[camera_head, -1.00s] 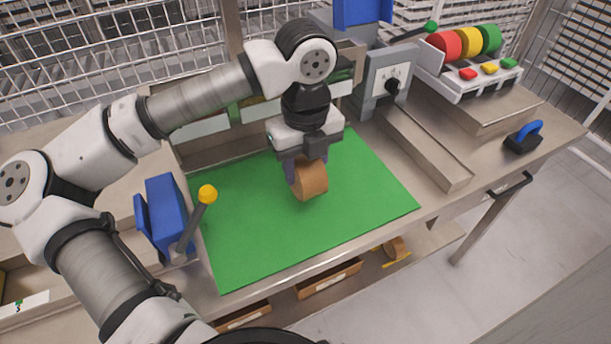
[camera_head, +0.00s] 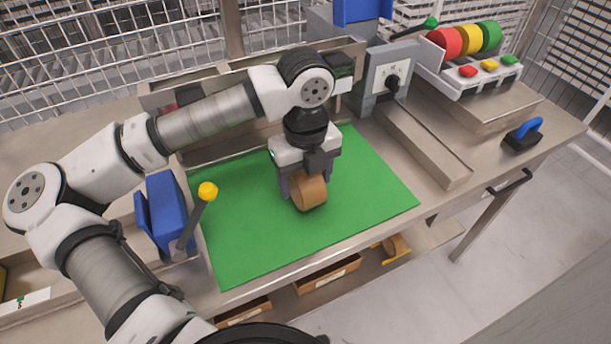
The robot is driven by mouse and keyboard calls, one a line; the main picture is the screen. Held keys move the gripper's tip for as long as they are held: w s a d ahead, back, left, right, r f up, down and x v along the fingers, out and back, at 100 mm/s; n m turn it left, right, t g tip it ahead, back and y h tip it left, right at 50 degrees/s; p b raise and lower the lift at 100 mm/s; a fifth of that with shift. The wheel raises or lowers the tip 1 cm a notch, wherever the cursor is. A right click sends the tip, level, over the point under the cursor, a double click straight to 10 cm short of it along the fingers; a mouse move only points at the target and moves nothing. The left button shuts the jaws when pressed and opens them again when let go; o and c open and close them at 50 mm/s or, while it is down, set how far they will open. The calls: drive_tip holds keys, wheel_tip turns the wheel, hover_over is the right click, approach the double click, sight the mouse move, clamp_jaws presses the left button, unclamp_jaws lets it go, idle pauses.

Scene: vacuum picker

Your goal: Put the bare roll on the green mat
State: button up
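The gripper looks shut on the roll, though the far finger is partly hidden. The roll is at or very near the mat's surface; I cannot tell whether it touches.
A blue holder (camera_head: 163,215) and a yellow-knobbed lever (camera_head: 207,192) stand at the mat's left edge. A grey dial machine (camera_head: 385,80) and a metal channel (camera_head: 428,147) are on the right. Another brown roll (camera_head: 395,246) sits below the tabletop. The mat's front is clear.

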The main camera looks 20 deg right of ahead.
wheel_tip(320, 180, up, 12)
drive_tip(key=b, duration=0.1)
drive_tip(key=shift+r, duration=0.2)
idle(0.3)
